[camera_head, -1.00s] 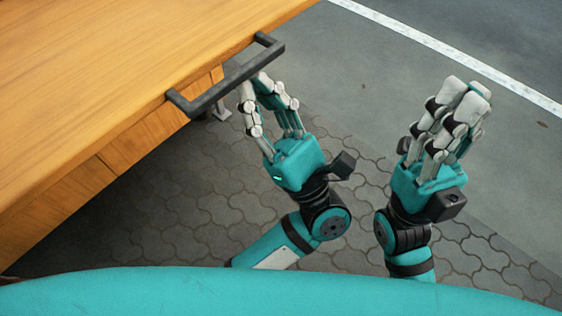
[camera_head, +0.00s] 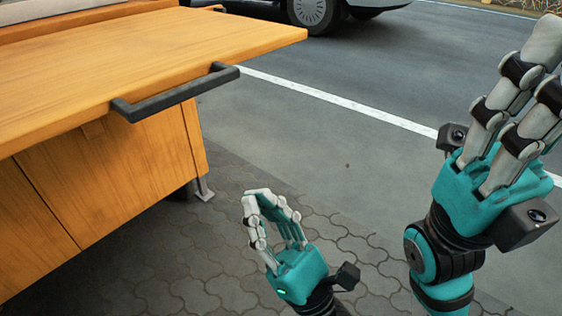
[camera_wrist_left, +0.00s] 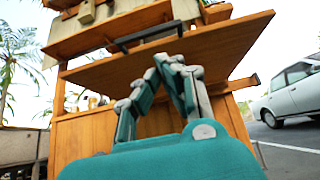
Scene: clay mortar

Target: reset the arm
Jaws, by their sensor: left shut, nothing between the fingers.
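My left gripper (camera_head: 262,193) is at the lower middle of the head view, teal with pale jointed fingers. Its fingertips meet and nothing is between them. In the left wrist view its fingertips (camera_wrist_left: 168,62) also come together in front of the wooden stall. It is apart from the stall's dark handle (camera_head: 175,92), below and to its right in the picture. My right gripper (camera_head: 543,75) is large at the right edge, fingers pointing up. Part of its fingers is cut off by the frame, so its opening is unclear.
A wooden stall with a flat counter (camera_head: 130,55) fills the left, its handle jutting from the counter edge. A metal foot (camera_head: 203,190) stands beneath. Paving and grey road (camera_head: 300,130) are open to the right. A parked car (camera_head: 330,8) is at the back.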

